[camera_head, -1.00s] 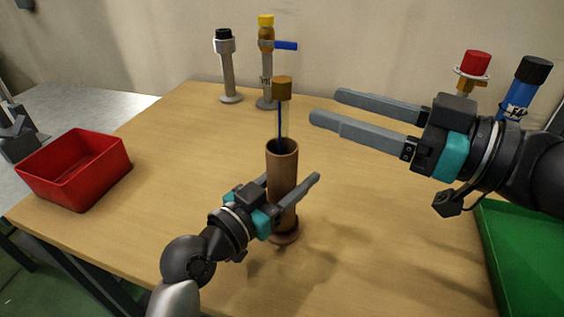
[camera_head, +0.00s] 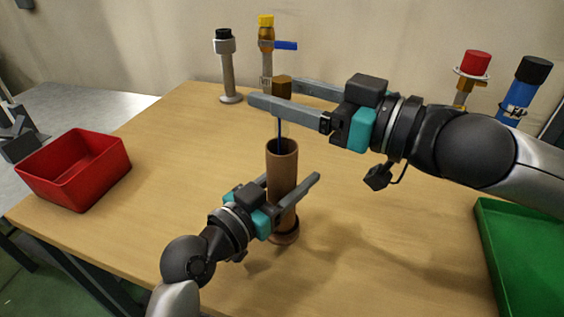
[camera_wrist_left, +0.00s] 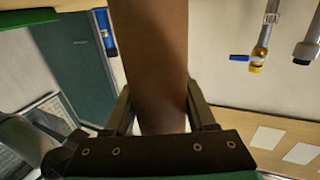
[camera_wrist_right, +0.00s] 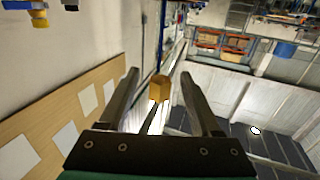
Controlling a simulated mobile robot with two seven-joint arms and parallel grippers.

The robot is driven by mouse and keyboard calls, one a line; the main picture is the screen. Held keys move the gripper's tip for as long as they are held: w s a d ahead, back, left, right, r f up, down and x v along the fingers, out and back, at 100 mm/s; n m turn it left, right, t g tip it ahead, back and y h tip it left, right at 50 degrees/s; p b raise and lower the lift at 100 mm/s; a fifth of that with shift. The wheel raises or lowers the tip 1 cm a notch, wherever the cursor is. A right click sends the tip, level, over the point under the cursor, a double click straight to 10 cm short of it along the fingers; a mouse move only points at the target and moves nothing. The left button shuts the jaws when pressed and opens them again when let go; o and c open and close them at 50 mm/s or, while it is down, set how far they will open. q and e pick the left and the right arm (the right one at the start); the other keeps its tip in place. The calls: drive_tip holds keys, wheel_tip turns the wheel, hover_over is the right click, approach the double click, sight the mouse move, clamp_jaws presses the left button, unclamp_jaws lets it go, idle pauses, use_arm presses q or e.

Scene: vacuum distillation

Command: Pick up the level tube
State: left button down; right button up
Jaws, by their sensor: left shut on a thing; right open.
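A brown upright cylinder (camera_head: 283,165) stands on the wooden table on a round foot. A thin dark blue rod with a brown block (camera_head: 282,87) on top, which looks like the level tube, sticks up out of its open mouth. My left gripper (camera_head: 292,184) is shut on the brown cylinder, which also fills the left wrist view (camera_wrist_left: 155,60). My right gripper (camera_head: 262,90) is open, its fingers on either side of the brown block. In the right wrist view the block (camera_wrist_right: 159,88) lies between the fingers with gaps on both sides. The rod's lower end is hidden inside the cylinder.
A black-capped grey post (camera_head: 227,70) and a yellow-topped valve post (camera_head: 266,45) stand behind. A red-topped fitting (camera_head: 475,65) and a blue bottle (camera_head: 522,90) stand back right. A red bin (camera_head: 75,170) is left, a green tray (camera_head: 520,245) right. The front table is clear.

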drive_tip(key=x, duration=0.3)
drive_tip(key=shift+w+a, duration=0.2)
clamp_jaws()
idle(0.4)
idle(0.9)
